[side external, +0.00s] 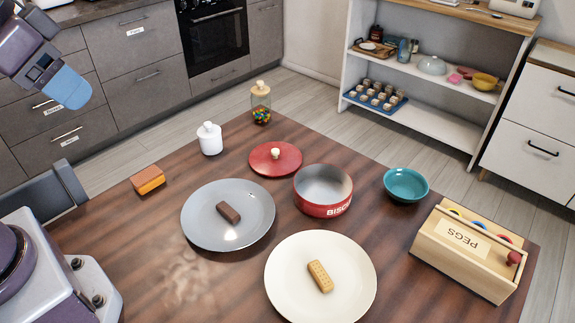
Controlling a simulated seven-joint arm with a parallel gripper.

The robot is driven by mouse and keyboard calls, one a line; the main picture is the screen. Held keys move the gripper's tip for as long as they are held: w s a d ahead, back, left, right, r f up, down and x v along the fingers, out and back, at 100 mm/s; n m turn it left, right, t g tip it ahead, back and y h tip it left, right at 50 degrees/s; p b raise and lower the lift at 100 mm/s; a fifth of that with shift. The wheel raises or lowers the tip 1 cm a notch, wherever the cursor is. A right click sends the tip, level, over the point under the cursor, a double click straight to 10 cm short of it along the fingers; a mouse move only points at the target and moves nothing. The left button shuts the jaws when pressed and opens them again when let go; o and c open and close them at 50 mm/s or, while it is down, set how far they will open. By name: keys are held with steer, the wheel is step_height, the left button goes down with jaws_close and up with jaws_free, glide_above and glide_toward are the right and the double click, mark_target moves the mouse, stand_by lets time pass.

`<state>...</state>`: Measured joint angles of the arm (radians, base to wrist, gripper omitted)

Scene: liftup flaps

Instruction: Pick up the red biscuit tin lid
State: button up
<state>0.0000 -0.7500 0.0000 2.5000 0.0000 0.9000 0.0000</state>
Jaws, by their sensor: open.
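The red biscuit tin lid (264,163) lies flat on the wooden table, with a small cream knob on top. The open red biscuit tin (335,209) stands just to its right and nearer the camera, apart from it; its inside looks empty. My gripper (78,103) is at the upper left, raised well above the table and far to the left of the lid. It is open, and I see nothing held in it.
A grey plate (205,226) with a brown biscuit is in front of the lid. A white jar (210,139) and a glass jar of sweets (261,107) stand behind it. A cream plate (290,300), teal bowl (406,185), peg box (466,252) and orange-brown block (148,181) are around.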

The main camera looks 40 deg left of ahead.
steer(key=shift+f, duration=0.1)
steer(key=m+g+y, duration=0.1)
steer(key=m+y, duration=0.1)
steer(key=m, duration=2.9)
glide_toward(275, 150)
steer(key=f, duration=0.1)
steer(key=w+f, duration=0.1)
steer(key=w+a+f, duration=0.1)
steer(key=shift+f+m, duration=0.2)
steer(key=shift+m, duration=0.1)
steer(key=shift+s+d+x, duration=0.1)
steer(key=shift+x, duration=1.2)
steer(key=shift+s+d+x, duration=0.1)
steer(key=shift+s+x, duration=0.05)
steer(key=shift+x, duration=1.2)
steer(key=shift+f, duration=0.1)
steer(key=shift+c, duration=0.5)
